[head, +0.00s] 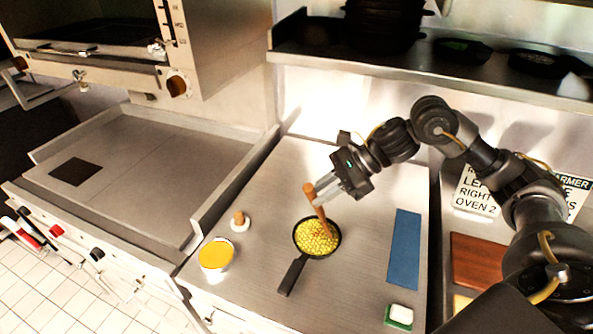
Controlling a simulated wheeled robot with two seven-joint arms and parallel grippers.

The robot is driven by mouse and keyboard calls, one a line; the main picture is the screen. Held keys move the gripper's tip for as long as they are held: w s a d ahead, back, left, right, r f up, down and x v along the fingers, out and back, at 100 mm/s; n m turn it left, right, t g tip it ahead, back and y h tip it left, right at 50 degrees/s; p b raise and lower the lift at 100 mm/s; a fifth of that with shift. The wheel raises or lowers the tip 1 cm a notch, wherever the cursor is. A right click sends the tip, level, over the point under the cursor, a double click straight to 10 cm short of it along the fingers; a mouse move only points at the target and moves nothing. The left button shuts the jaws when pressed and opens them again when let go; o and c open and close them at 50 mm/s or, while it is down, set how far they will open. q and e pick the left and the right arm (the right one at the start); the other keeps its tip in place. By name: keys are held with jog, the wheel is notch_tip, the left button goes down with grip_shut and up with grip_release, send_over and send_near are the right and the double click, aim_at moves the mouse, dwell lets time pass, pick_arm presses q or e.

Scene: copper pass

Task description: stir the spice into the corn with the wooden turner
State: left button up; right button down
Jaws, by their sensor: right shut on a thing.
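A dark pan (297,266) stands on the steel counter with its handle pointing toward the front left. Yellow corn (315,238) fills it. My right gripper (333,190) is above the back of the pan, shut on the wooden turner (310,192). The turner is tilted, and its lower end reaches into the corn at the pan's right side. A bowl of orange-yellow content (216,254) stands left of the pan. My left gripper is not in view.
A small white dish with a wooden knob (240,220) stands behind the bowl. A blue mat (404,248) and a sponge (399,315) lie to the right. A griddle (150,165) with a raised edge is at left, and a shelf (440,70) with dark pans hangs behind.

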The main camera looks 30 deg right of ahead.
jog(key=s+r, duration=0.1)
jog(key=d+r, duration=0.1)
jog(key=r, duration=0.1)
jog(key=shift+s+d+p, duration=0.1)
jog(key=shift+s+p, duration=0.3)
jog(key=r+p, duration=0.1)
jog(key=r, duration=0.1)
jog(key=r+p, duration=0.1)
jog(key=r, duration=0.1)
jog(key=shift+w+a+r, duration=0.15)
jog(key=shift+w+a, duration=0.05)
jog(key=shift+w+r, duration=0.15)
jog(key=shift+r, duration=0.25)
dwell(0.3)
